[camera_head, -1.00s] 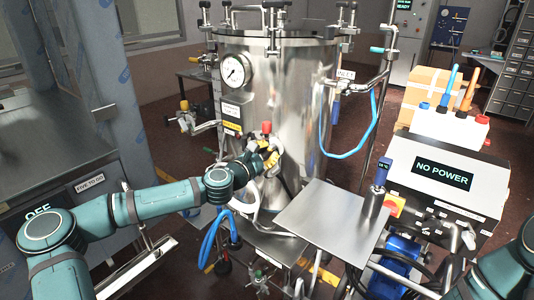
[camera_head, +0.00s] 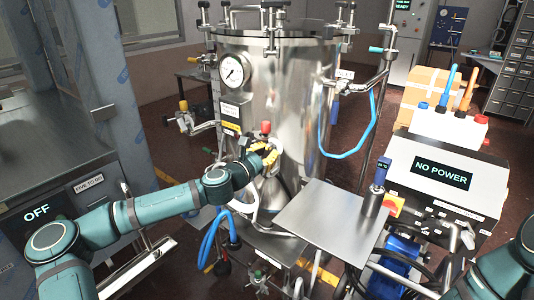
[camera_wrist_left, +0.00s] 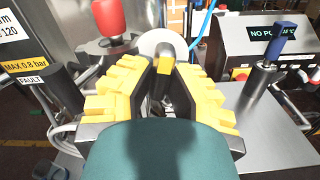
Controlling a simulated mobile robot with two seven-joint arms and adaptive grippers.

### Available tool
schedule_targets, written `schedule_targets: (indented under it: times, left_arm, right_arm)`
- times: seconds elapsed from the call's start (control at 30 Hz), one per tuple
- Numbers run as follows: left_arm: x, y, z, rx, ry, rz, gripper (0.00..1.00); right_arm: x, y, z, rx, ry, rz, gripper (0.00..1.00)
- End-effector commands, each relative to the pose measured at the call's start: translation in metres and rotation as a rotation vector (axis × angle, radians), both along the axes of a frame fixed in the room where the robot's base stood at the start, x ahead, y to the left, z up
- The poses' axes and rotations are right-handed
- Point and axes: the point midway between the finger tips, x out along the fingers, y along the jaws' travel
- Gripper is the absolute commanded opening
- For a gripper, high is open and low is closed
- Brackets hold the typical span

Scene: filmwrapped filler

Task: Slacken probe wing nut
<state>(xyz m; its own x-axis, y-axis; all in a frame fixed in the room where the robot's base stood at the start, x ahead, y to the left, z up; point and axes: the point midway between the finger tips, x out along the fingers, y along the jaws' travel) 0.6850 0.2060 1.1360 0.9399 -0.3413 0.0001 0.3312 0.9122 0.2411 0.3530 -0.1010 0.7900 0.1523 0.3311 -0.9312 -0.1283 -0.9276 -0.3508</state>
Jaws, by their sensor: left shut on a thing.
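My left gripper (camera_head: 266,154) is at the lower front of the steel vessel (camera_head: 290,110), just below a red knob (camera_head: 265,127). In the left wrist view its yellow padded fingers (camera_wrist_left: 163,78) come together on a small part with a dark and yellow end, in front of a pale round disc (camera_wrist_left: 153,41). That part sits where the probe wing nut would be. The fingers hide most of it, so its wings and thread cannot be made out. My right gripper is out of view; only part of my right arm shows at the lower right.
A console reading NO POWER (camera_head: 442,174) stands at the right. Blue hoses (camera_head: 213,238) hang below the left gripper.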

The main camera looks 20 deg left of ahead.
Motion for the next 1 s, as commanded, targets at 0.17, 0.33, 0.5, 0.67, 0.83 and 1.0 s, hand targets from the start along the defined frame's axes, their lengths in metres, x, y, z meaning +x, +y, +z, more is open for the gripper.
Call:
schedule_targets:
  times: [0.17, 0.33, 0.5, 0.67, 0.83, 1.0]
  left_arm:
    - [0.000, 0.000, 0.002, 0.001, -0.004, 0.001, 0.42]
    - [0.000, 0.000, 0.001, 0.001, -0.003, 0.000, 0.47]
    - [-0.001, 0.001, 0.001, 0.001, -0.002, 0.001, 0.47]
    - [-0.013, 0.006, 0.000, 0.002, -0.001, 0.001, 0.47]
    - [-0.043, 0.017, 0.000, 0.002, 0.000, 0.002, 0.47]
    - [-0.075, 0.029, 0.000, 0.002, -0.001, 0.003, 0.47]
  right_arm:
    - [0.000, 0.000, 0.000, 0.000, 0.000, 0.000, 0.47]
    - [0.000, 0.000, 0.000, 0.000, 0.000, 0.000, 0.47]
    - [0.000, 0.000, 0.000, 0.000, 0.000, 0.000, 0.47]
    - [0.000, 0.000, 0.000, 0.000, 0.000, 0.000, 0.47]
    - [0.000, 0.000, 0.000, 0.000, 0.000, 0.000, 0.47]
    - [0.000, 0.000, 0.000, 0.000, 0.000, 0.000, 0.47]
